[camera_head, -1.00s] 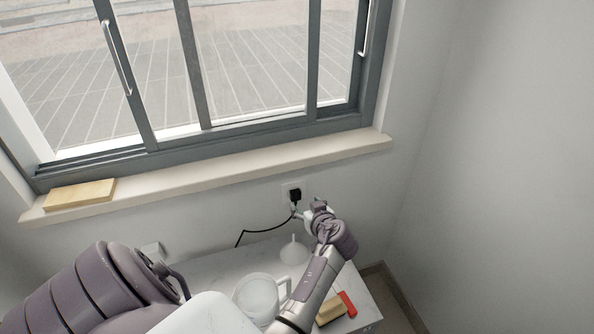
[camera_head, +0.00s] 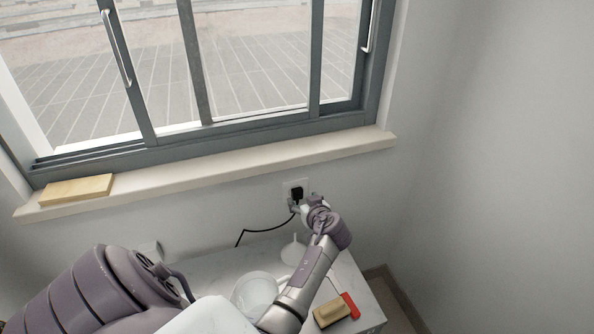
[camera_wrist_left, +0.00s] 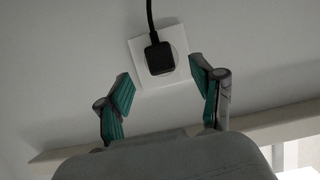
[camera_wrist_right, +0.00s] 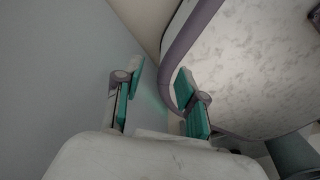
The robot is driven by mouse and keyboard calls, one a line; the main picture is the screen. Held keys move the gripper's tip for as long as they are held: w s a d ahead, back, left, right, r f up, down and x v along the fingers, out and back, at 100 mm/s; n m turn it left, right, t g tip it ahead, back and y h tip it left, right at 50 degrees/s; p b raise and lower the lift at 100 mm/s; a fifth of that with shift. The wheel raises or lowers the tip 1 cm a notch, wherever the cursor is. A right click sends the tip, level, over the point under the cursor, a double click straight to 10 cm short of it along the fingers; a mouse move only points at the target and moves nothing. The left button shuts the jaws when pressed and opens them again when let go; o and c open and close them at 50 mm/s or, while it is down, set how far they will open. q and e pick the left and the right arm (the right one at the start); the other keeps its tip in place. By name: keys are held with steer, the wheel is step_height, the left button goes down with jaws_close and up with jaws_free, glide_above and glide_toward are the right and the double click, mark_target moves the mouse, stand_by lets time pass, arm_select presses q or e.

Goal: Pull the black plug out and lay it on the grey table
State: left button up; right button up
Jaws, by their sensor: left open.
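The black plug (camera_head: 296,192) sits in a white wall socket (camera_head: 305,185) below the window sill, with its black cable running down and left. In the left wrist view the plug (camera_wrist_left: 159,58) is in the socket plate (camera_wrist_left: 178,40), ahead of my open fingers. My left gripper (camera_head: 303,203) is at the plug in the head view; in its wrist view the left gripper (camera_wrist_left: 163,88) is open, its fingertips on either side, with gaps to the plug. My right gripper (camera_wrist_right: 162,80) is open and empty in its wrist view. The grey marbled table (camera_head: 355,282) stands below the socket.
On the table are a white funnel (camera_head: 293,252), a white jug (camera_head: 254,289), a wood-topped block (camera_head: 331,312) and a red item (camera_head: 350,305). A wooden board (camera_head: 76,190) lies on the sill (camera_head: 215,178). The table's right front part has some free room.

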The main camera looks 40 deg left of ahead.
mark_target(299, 196)
arm_select(q)
steer(key=b+x, duration=0.3)
steer(key=x, duration=0.1)
steer(key=shift+f, duration=0.1)
steer(key=shift+w+a, duration=0.2)
steer(key=shift+a, duration=0.05)
steer(key=shift+b, duration=0.6)
stand_by(0.7)
jaws_close()
stand_by(0.5)
steer(key=shift+d, duration=0.1)
